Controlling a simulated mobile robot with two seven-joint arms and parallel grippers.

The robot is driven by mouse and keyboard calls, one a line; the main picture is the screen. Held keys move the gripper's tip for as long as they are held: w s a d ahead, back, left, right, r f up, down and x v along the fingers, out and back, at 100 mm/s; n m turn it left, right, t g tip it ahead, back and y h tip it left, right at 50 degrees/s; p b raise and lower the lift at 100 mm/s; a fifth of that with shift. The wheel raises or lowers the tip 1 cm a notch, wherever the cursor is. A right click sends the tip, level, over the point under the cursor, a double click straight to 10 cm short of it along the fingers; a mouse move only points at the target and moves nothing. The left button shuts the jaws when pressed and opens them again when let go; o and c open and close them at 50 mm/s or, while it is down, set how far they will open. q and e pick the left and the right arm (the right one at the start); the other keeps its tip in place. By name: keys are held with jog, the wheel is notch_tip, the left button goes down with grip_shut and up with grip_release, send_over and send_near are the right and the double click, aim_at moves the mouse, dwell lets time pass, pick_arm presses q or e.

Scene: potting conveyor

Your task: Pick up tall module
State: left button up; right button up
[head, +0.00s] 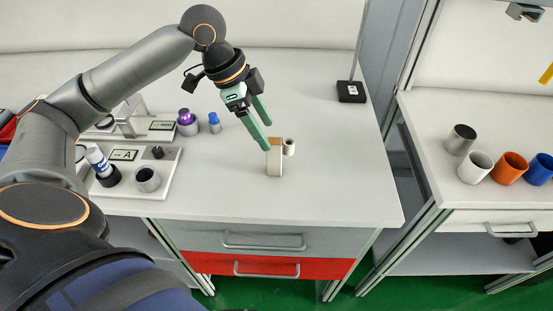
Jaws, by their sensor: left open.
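My left gripper (267,135) is open and angled down to the right over the table. Its green fingers end just above and left of an upright tan and white piece (275,160). One fingertip overlaps the top of this piece in the picture; I cannot tell if they touch. A small white cylinder with a dark hole (289,147) stands right beside it. No piece carries a readable name, so I cannot tell for sure which is the tall module. A purple-topped cylinder (187,122) and a smaller blue-topped one (214,123) stand to the left. My right gripper is not in view.
A white fixture plate marked A (124,155) holds a tilted white and blue bottle (98,160) and a grey cup (147,179). Another plate lies behind it. A black-based pole (351,91) stands at back right. Several cups, one orange (510,167), stand on the right table. The table's front right is clear.

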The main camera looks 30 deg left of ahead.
aim_at(270, 139)
pick_arm(q)
jog(key=x, duration=0.3)
jog(key=b+x, duration=0.1)
jog(key=x, duration=0.4)
jog(key=shift+s+d+f, duration=0.15)
jog(key=shift+d, duration=0.1)
grip_shut()
dwell(0.4)
